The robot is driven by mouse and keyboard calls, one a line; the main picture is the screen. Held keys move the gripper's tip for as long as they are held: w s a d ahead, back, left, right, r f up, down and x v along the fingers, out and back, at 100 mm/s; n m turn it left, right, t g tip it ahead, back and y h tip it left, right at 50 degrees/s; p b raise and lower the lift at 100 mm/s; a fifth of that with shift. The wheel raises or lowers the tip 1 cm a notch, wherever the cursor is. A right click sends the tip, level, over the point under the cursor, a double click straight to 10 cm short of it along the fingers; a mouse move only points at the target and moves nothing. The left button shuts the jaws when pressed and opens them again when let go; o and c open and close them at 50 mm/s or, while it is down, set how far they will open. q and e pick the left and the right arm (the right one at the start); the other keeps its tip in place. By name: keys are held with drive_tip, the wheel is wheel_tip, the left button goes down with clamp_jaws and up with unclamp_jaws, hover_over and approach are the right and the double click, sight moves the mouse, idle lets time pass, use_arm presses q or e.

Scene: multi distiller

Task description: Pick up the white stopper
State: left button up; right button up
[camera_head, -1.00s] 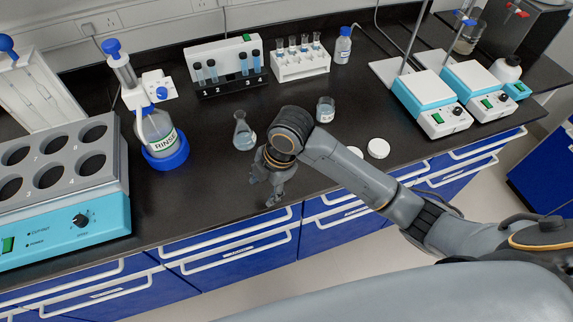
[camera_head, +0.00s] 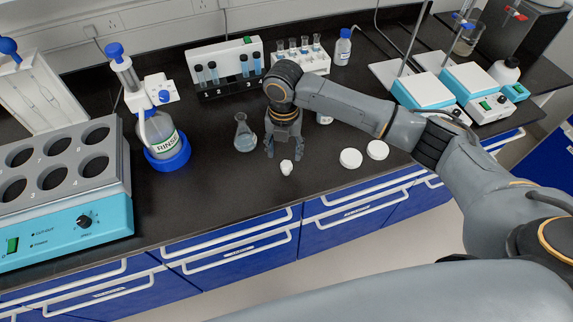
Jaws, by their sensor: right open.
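A small white stopper (camera_head: 286,167) lies on the black bench top near its front edge. My right gripper (camera_head: 283,156) points down just behind and above the stopper. Its fingers are spread apart with nothing held between them. The picture does not show whether a finger touches the stopper. My left gripper is not in view.
A conical flask (camera_head: 244,136) stands close to the left of my right gripper. Two white round lids (camera_head: 350,158) (camera_head: 377,149) lie to the right. A beaker (camera_head: 325,117) is partly hidden behind my arm.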

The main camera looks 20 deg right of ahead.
sight(287, 162)
drive_tip(key=shift+f, duration=0.4)
drive_tip(key=f, duration=0.1)
drive_tip(key=f+p, duration=0.1)
drive_tip(key=f, duration=0.1)
drive_tip(key=f+p, duration=0.1)
drive_tip(key=shift+s+d+f, duration=0.25)
drive_tip(key=shift+f, duration=0.45)
drive_tip(key=shift+c, duration=0.4)
drive_tip(key=c, duration=0.7)
